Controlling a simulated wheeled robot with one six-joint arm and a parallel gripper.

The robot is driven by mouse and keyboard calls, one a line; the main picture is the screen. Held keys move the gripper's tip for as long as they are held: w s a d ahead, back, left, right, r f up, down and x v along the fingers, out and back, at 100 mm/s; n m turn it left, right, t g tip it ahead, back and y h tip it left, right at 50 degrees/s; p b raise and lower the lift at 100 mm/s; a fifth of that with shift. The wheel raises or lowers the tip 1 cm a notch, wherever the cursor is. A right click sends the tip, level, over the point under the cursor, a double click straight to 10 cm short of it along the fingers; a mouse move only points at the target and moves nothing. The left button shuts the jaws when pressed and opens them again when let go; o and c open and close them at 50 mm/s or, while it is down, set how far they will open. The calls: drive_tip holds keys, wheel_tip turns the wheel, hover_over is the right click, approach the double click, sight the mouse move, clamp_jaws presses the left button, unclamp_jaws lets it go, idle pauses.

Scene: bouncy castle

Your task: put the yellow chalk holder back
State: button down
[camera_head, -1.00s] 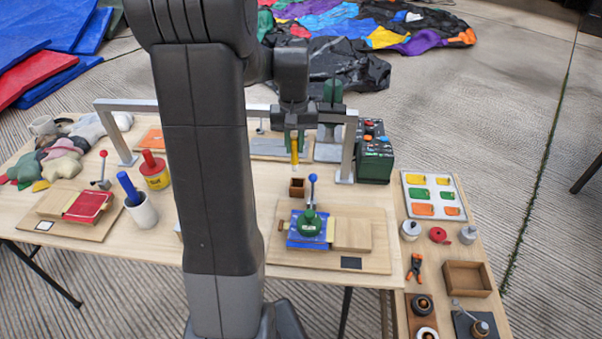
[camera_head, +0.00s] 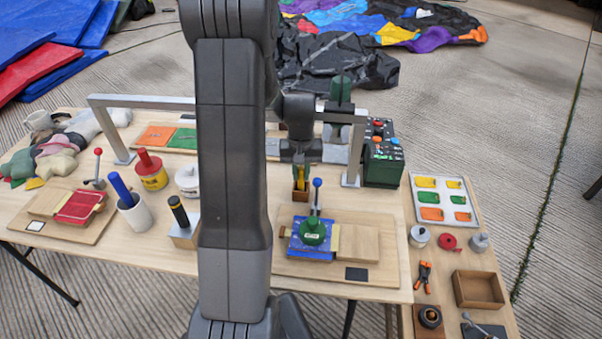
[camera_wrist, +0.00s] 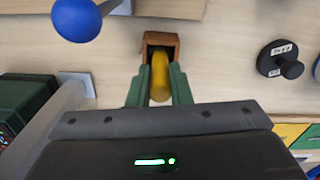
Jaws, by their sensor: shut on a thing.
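The yellow chalk holder (camera_head: 300,177) is upright between the green fingers of my gripper (camera_head: 300,180). In the wrist view the fingers (camera_wrist: 160,92) are shut on both sides of the yellow holder (camera_wrist: 160,76). A small brown wooden cup (camera_head: 300,196) stands on the table right under the gripper. In the wrist view the holder's far end lies within the opening of the cup (camera_wrist: 161,38). How deep it sits is hidden by the cup and fingers.
A press with a blue-knobbed lever (camera_head: 317,184) stands close in front of the cup. The grey metal frame (camera_head: 354,150) and the green control box (camera_head: 384,155) are to the right. A black-handled block (camera_head: 182,225) and a white jar (camera_head: 188,181) are to the left.

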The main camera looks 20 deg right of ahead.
drive_tip(key=shift+f, duration=0.3)
drive_tip(key=shift+f, duration=0.1)
drive_tip(key=shift+f, duration=0.2)
drive_tip(key=c, duration=1.3)
unclamp_jaws()
drive_tip(key=shift+r, duration=0.1)
drive_tip(key=shift+r, duration=0.1)
wheel_tip(320, 180, up, 12)
drive_tip(key=shift+r, duration=0.1)
